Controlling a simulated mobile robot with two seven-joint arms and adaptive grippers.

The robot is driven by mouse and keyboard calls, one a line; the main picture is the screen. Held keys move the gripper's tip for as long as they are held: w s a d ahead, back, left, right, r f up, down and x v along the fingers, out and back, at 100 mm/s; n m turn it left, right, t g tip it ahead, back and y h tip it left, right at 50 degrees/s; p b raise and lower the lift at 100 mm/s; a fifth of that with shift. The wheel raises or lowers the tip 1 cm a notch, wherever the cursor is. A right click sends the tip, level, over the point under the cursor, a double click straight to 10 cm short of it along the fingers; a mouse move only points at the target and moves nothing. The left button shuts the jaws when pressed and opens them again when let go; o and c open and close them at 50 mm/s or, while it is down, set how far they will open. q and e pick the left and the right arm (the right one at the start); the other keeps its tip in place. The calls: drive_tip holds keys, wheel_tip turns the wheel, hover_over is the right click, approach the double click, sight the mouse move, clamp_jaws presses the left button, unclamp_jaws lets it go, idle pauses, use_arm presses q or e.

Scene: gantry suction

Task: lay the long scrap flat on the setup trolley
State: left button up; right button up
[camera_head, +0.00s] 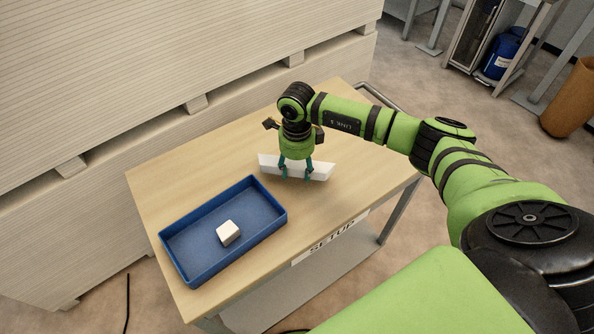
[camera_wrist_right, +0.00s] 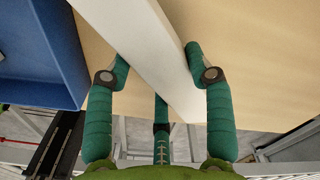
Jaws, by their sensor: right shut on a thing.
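The long scrap (camera_head: 321,172) is a white bar with slanted ends, at the trolley's right half. It also fills the middle of the right wrist view (camera_wrist_right: 140,40). My right gripper (camera_head: 296,175) points down and is shut on the scrap near its middle, with green fingers on both sides of it in the right wrist view (camera_wrist_right: 160,68). The scrap is at or just above the wooden top of the setup trolley (camera_head: 185,175); I cannot tell whether it touches. My left gripper is in neither view.
A blue tray (camera_head: 262,239) with a small white block (camera_head: 228,233) stands on the trolley, left of and in front of the scrap. Large stacked pale boards (camera_head: 150,70) rise behind the trolley. The top's far left part is clear.

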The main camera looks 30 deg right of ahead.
sight(297, 174)
wheel_tip(297, 174, down, 2)
drive_tip(key=shift+s+f, duration=0.1)
drive_tip(key=shift+f, duration=0.2)
drive_tip(key=shift+f, duration=0.1)
drive_tip(key=shift+f, duration=0.15)
drive_tip(key=o, duration=1.3)
